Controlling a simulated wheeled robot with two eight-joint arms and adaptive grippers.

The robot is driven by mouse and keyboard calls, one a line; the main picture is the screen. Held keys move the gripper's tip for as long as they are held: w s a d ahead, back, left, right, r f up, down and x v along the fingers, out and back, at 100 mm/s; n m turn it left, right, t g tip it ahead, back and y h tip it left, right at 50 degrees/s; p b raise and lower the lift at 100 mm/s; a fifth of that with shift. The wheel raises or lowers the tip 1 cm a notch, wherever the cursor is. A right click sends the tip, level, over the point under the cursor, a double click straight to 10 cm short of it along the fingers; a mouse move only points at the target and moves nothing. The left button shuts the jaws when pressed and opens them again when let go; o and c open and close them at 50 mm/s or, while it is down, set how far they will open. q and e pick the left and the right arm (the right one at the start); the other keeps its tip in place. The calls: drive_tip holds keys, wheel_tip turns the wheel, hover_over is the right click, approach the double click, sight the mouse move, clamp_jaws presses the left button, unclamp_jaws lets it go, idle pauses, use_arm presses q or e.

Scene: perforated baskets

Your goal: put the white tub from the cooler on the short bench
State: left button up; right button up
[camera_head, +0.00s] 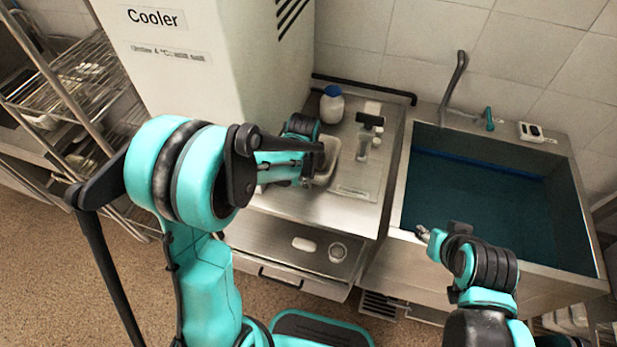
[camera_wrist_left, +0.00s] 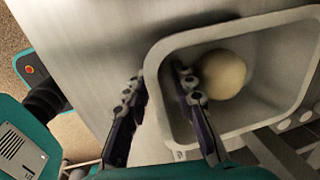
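The white tub (camera_head: 329,172) is on the steel bench top (camera_head: 300,208) in front of the cooler (camera_head: 190,60), partly hidden behind my left gripper (camera_head: 322,158). In the left wrist view the tub (camera_wrist_left: 160,115) looks pale grey, with a round cream-coloured thing (camera_wrist_left: 222,75) inside. My left gripper (camera_wrist_left: 158,80) is open there, one finger outside the tub and the other inside, astride its wall. Gaps show beside the wall. The tub appears to rest on the steel. My right gripper (camera_head: 427,238) is empty near the sink's front left corner; its finger opening is unclear.
A white bottle with a blue cap (camera_head: 332,104) and a black-topped fixture (camera_head: 370,122) stand behind the tub. A deep sink (camera_head: 480,195) lies right, with a tap (camera_head: 455,85). A wire rack (camera_head: 75,95) is left. A lower shelf (camera_head: 290,262) holds small items.

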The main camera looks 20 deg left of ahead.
use_arm(q)
drive_tip(key=shift+r, duration=0.1)
drive_tip(key=shift+r+p, duration=0.3)
wheel_tip(320, 180, up, 11)
drive_tip(key=s+p, duration=0.2)
drive_tip(key=p, duration=0.1)
drive_tip(key=s+a+r+n+t, duration=0.1)
drive_tip(key=s+r+n+t, duration=0.1)
drive_tip(key=s+n, duration=0.5)
drive_tip(key=s+a+r+n+t, duration=0.1)
drive_tip(key=s+r+n+t, duration=0.2)
drive_tip(key=s+n, duration=0.5)
drive_tip(key=r+n, duration=0.1)
drive_tip(key=n, duration=0.2)
drive_tip(key=shift+a+r, duration=0.15)
drive_tip(key=shift+a, duration=0.25)
wheel_tip(320, 180, down, 5)
drive_tip(key=b, duration=0.4)
drive_tip(key=shift+b, duration=0.3)
